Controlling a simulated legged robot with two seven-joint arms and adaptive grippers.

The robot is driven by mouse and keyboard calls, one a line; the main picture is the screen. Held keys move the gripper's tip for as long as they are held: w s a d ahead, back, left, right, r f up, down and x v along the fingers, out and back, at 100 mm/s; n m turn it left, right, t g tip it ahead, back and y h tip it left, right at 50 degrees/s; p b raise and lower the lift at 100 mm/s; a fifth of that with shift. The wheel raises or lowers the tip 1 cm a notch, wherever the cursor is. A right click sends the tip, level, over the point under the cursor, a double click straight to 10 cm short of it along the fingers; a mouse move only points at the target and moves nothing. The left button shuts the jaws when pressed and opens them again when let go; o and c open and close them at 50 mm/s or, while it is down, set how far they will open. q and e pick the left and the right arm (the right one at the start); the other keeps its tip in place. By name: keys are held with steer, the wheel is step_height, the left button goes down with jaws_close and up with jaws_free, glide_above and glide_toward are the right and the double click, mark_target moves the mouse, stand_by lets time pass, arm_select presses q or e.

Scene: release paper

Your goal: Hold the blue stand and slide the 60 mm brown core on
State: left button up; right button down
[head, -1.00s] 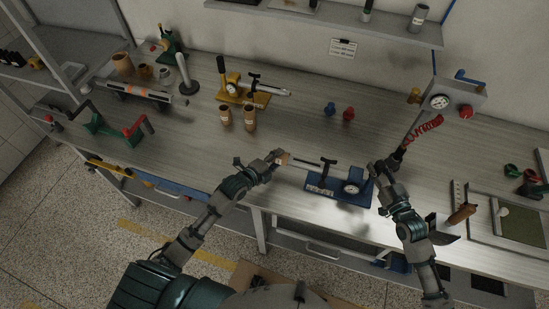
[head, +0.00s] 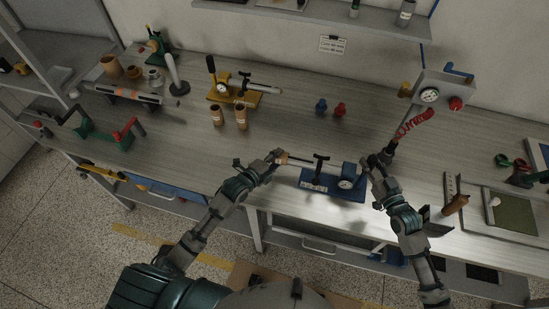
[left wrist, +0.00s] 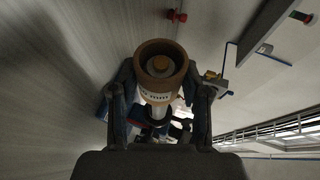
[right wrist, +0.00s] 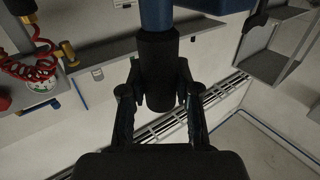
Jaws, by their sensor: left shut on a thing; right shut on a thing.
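The blue stand (head: 326,187) sits near the table's front edge, its spindle (head: 301,160) pointing left. My left gripper (head: 279,157) is shut on the brown core (head: 284,158) at the spindle's left end. In the left wrist view the core (left wrist: 160,53) has a white label, partly readable as "mm", and a brass-coloured tip (left wrist: 160,65) shows inside its bore. The spindle shows beyond the core, which appears to be around its end; how deep is hard to tell. My right gripper (head: 369,162) is shut on the stand's black handle (right wrist: 158,70), below a blue post (right wrist: 156,14).
Two brown cores (head: 216,116) (head: 241,116) stand near a yellow stand (head: 235,95). Blue and red pegs (head: 321,105) (head: 340,109) stand mid-table. A gauge box with a red coiled hose (head: 415,124) is behind my right gripper.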

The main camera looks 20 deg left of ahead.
mark_target(304, 166)
arm_select(q)
steer(key=shift+d, duration=5.05)
steer(key=o, duration=1.1)
steer(key=v, duration=1.1)
steer(key=shift+s+a+r, duration=0.1)
steer(key=shift+s+a, duration=0.05)
steer(key=shift+s, duration=0.2)
arm_select(e)
steer(key=c, duration=0.8)
jaws_free()
